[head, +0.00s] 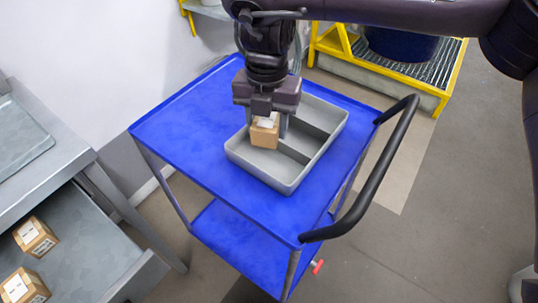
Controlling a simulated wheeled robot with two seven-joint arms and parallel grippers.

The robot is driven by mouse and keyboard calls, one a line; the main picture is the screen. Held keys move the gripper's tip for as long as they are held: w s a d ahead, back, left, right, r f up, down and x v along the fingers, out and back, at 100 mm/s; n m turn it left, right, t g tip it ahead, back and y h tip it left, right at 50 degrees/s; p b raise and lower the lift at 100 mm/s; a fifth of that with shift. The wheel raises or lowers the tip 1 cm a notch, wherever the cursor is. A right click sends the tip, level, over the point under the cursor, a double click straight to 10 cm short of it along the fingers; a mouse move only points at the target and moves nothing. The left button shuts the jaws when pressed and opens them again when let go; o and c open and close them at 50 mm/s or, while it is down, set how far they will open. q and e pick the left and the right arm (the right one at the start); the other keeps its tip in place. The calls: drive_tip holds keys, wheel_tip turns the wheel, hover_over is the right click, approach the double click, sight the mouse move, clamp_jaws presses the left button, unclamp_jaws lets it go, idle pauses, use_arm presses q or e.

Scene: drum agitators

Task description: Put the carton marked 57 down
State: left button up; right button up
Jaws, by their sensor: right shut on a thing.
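A small brown carton (264,134) with a white label on top is between the fingers of my right gripper (268,122). The gripper is shut on it and points down. The carton is over or in the left compartment of a grey divided tray (285,184); I cannot tell whether it touches the tray floor. Its number cannot be read. The tray stands on the blue top of a cart (191,143). My left gripper is not in view.
Two more labelled cartons (35,236) and (24,287) lie in an open grey drawer or shelf (90,245) at the lower left. The cart's black handle (376,170) rises at its right. A yellow-framed grated platform (420,66) stands behind. The cart top left of the tray is clear.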

hover_over(268, 163)
wheel_tip(268, 163, down, 4)
drive_tip(key=shift+a+f, duration=0.1)
drive_tip(key=shift+f, duration=0.05)
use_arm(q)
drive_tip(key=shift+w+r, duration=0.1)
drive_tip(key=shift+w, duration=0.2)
use_arm(e)
drive_tip(key=shift+w+f, duration=0.1)
drive_tip(key=shift+f, duration=2.2)
drive_tip(key=shift+f, duration=0.1)
drive_tip(key=o, duration=1)
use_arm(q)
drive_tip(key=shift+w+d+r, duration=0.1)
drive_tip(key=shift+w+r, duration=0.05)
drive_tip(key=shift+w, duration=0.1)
